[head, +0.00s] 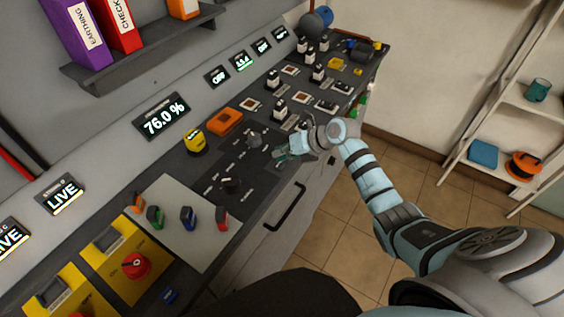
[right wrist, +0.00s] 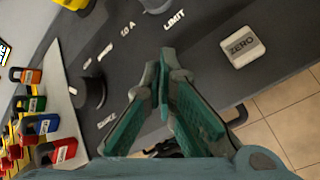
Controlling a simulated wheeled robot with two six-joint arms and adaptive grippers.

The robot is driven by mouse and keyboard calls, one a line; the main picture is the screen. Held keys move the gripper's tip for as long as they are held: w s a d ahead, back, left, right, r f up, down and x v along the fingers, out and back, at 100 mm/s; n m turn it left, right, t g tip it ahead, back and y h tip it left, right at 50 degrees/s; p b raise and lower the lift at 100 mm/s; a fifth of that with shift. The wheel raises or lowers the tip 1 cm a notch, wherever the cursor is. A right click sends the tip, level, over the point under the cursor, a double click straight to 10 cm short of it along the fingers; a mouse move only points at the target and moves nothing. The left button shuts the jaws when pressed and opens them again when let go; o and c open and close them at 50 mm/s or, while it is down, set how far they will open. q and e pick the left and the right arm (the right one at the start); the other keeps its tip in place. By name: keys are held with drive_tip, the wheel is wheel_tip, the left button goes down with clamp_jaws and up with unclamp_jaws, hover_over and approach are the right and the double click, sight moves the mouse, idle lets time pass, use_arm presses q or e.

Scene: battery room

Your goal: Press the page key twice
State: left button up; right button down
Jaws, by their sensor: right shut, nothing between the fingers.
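No key with a readable "PAGE" label shows in either view. My right gripper (head: 283,156) is shut and empty, low over the front part of the dark sloping control panel (head: 213,163). In the right wrist view its green fingertips (right wrist: 164,62) meet above the bare panel, left of a pale key marked "ZERO" (right wrist: 242,46). I cannot tell whether the tips touch the panel. Part of the panel is hidden behind the fingers. A display (head: 163,116) on the upright face reads 76.0 %. My left gripper is out of view.
A black knob (head: 231,184) and a grey knob (head: 254,140) stand near the gripper. A yellow button (head: 195,143) and an orange block (head: 225,121) lie behind. Coloured padlocks (head: 188,216) sit on a pale plate. Open floor (head: 322,215) lies right of the desk.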

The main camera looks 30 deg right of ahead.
sight(281, 163)
drive_tip(key=shift+f+b, duration=0.35)
drive_tip(key=shift+f, duration=0.3)
idle(0.5)
drive_tip(key=shift+r, duration=0.1)
drive_tip(key=shift+r+p, duration=0.8)
drive_tip(key=shift+p, duration=0.1)
drive_tip(key=shift+r, duration=0.1)
wheel_tip(281, 163, up, 5)
drive_tip(key=p, duration=0.5)
idle(0.5)
